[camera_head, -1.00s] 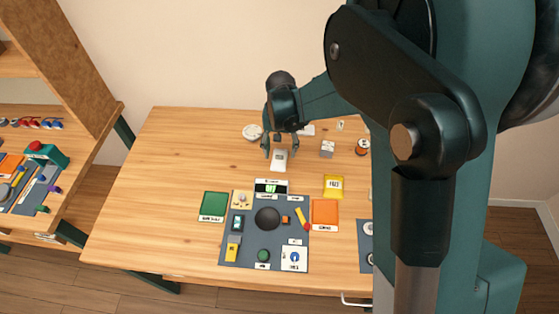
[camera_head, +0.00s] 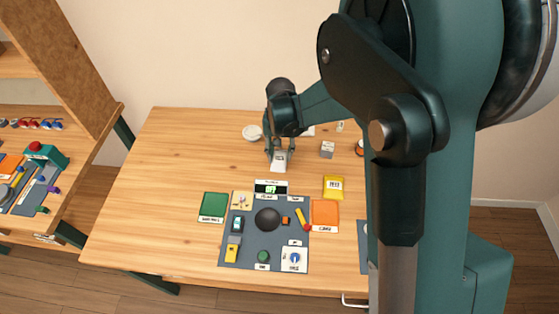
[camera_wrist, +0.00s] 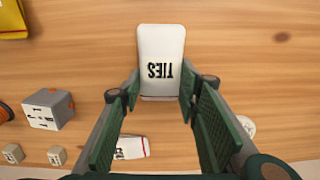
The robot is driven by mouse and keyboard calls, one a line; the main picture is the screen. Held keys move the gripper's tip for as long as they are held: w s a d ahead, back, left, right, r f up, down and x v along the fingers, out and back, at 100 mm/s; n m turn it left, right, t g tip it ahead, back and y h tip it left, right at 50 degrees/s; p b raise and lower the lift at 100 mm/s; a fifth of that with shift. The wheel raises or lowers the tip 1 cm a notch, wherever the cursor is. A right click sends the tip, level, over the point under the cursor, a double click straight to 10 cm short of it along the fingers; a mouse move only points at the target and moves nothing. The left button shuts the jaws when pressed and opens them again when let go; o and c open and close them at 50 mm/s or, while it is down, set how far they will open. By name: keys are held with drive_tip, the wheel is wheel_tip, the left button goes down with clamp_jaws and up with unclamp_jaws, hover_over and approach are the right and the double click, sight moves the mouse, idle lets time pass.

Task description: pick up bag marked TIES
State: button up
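The white bag marked TIES (camera_wrist: 161,45) lies on the wooden table, its print upside down in the wrist view. It also shows in the head view (camera_head: 278,166) at the table's back middle. My gripper (camera_wrist: 160,88) has one finger at each long side of the bag, near its lower end in the wrist view. The fingertips appear to touch the sides, so the gripper looks shut on the bag. In the head view my gripper (camera_head: 279,152) is low over the bag's far end. No gap under the bag is visible.
Another white bag (camera_wrist: 132,147) lies behind my fingers, its print partly hidden. A grey cube (camera_wrist: 47,109) and small blocks are left in the wrist view. A yellow bag (camera_head: 333,187) and a grey panel (camera_head: 240,257) are nearer. The table's left side is clear.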

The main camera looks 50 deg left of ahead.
sight(280, 153)
drive_tip(key=shift+r, duration=0.15)
drive_tip(key=shift+c, duration=0.5)
drive_tip(key=shift+r+p, duration=0.65)
drive_tip(key=shift+r, duration=4.25)
